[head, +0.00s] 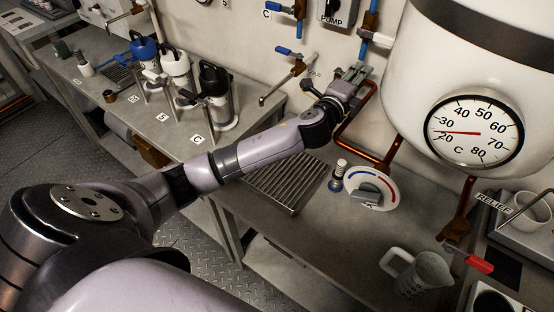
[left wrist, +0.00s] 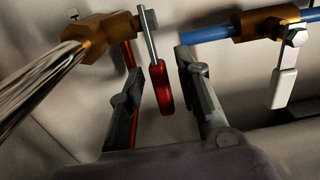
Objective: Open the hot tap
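The hot tap's red lever handle (left wrist: 161,88) hangs down on a metal stem in the left wrist view. It comes off a brass valve body (left wrist: 92,36) on a copper-red pipe. My left gripper (left wrist: 160,60) is open, with one finger on each side of the red handle and gaps visible on both sides. In the head view my left gripper (head: 355,73) is at the wall beside the white boiler, and it hides the red handle there. My right gripper is not in view.
A blue pipe (left wrist: 208,34) with a white-levered brass valve is close to the right finger. The boiler (head: 405,85) with its dial gauge is right of the gripper. A red-handled relief valve (head: 480,264), a jug (head: 425,275) and a drip grate (head: 287,183) are lower down.

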